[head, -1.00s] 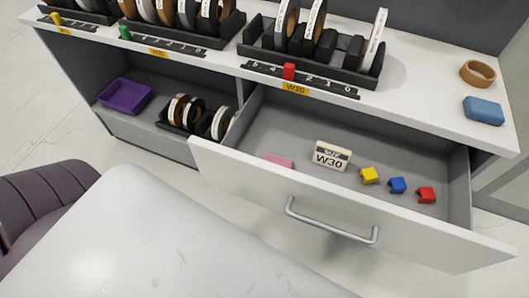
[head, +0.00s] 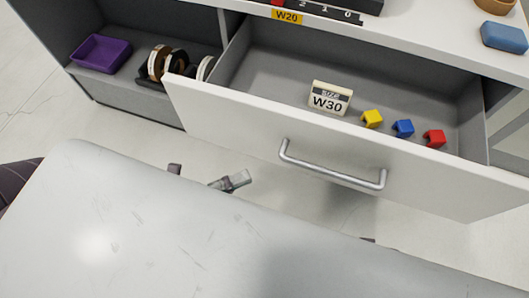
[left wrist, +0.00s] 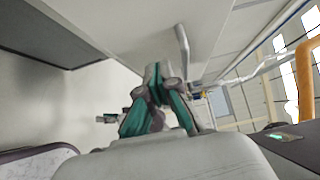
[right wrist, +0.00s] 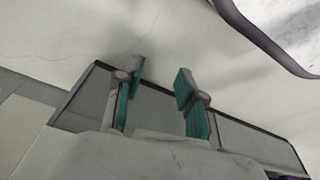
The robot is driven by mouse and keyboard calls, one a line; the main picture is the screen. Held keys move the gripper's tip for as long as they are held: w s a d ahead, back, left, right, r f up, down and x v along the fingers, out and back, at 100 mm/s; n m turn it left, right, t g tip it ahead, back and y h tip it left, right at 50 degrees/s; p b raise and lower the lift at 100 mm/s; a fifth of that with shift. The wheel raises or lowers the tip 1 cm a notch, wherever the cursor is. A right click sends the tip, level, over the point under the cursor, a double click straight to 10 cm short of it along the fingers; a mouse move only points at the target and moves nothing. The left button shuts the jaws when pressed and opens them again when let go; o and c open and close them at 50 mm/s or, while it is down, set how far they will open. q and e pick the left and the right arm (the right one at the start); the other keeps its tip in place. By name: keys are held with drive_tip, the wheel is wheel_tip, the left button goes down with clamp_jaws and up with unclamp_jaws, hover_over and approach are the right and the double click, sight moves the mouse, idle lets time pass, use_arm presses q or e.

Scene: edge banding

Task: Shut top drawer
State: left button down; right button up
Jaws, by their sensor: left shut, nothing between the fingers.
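The top drawer (head: 240,121) is pulled well out of the white cabinet in the head view. Its front carries a metal bar handle (head: 333,173). Inside lie a W30 size sign (head: 330,97), a yellow block (head: 372,118), a blue block (head: 403,128) and a red block (head: 434,138). My left gripper (head: 240,179) is shut and empty, below and left of the handle and apart from the drawer front. In the left wrist view its closed fingers (left wrist: 158,72) show near the handle (left wrist: 183,50). My right gripper (right wrist: 160,75) is open and empty in the right wrist view.
Left of the drawer, an open shelf holds a purple tray (head: 101,54) and several banding rolls (head: 159,62). A blue block-like item (head: 504,37) and a tan ring (head: 496,4) sit on the cabinet top. Pale floor (head: 125,125) is free before the drawer.

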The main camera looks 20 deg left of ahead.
sight(266, 154)
use_arm(q)
drive_tip(key=w+d, duration=0.1)
drive_tip(key=w, duration=0.1)
drive_tip(key=w+d, duration=0.2)
drive_tip(key=w, duration=0.1)
drive_tip(key=shift+w+d, duration=0.1)
drive_tip(key=shift+w, duration=1)
use_arm(e)
drive_tip(key=shift+w+r, duration=0.15)
drive_tip(key=shift+r, duration=0.4)
